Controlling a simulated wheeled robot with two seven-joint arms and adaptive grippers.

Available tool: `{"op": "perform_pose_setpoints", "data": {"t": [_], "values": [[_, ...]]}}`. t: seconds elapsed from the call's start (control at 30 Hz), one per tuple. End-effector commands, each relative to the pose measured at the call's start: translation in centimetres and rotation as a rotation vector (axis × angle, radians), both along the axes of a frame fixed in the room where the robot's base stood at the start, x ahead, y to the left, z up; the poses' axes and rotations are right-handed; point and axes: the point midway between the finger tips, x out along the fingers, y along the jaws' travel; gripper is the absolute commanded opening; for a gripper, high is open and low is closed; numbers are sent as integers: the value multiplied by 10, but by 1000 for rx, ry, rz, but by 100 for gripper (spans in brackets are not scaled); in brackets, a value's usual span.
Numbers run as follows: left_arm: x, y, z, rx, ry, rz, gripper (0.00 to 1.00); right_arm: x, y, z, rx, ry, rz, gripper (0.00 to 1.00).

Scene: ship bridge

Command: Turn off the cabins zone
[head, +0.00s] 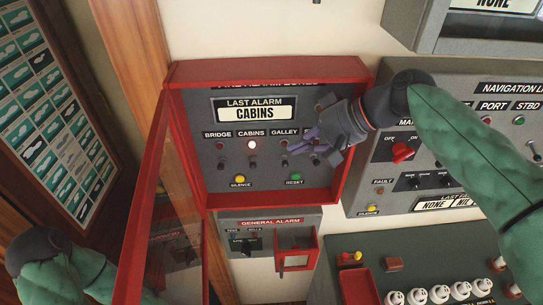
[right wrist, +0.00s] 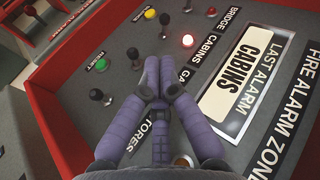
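The fire alarm panel (head: 212,190) is a grey face in a red box with its glass door (head: 150,200) swung open to the left. Its display (head: 254,109) reads LAST ALARM CABINS. The CABINS lamp (head: 252,144) glows red, also in the right wrist view (right wrist: 187,41). The black CABINS switch (head: 253,162) is below it; it also shows in the right wrist view (right wrist: 165,19). My right gripper (head: 290,148) is over the GALLEY column, right of CABINS; its purple fingertips (right wrist: 158,63) meet with nothing between them. My left gripper is not seen.
The BRIDGE switch (head: 222,163) stands left of CABINS and the GALLEY switch (right wrist: 133,56) on the other side. A yellow SILENCE button (head: 239,180) and a green RESET button (head: 295,176) sit lower. The red rim (head: 345,155) surrounds the face. The general alarm box (head: 270,223) is below.

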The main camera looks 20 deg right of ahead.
Motion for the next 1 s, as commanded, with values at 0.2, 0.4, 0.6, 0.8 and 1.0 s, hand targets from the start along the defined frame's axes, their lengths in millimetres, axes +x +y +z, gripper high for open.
{"op": "perform_pose_setpoints", "data": {"t": [0.2,0.4,0.6,0.8,1.0], "values": [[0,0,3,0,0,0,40,9,14,-15,0,4,3,0],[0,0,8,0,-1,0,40,24,35,-38,0,3,3,0],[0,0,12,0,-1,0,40,36,51,-57,0,3,3,0],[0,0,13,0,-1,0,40,42,59,-66,-1,2,0,0],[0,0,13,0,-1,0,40,43,59,-67,-1,0,0,0]]}}
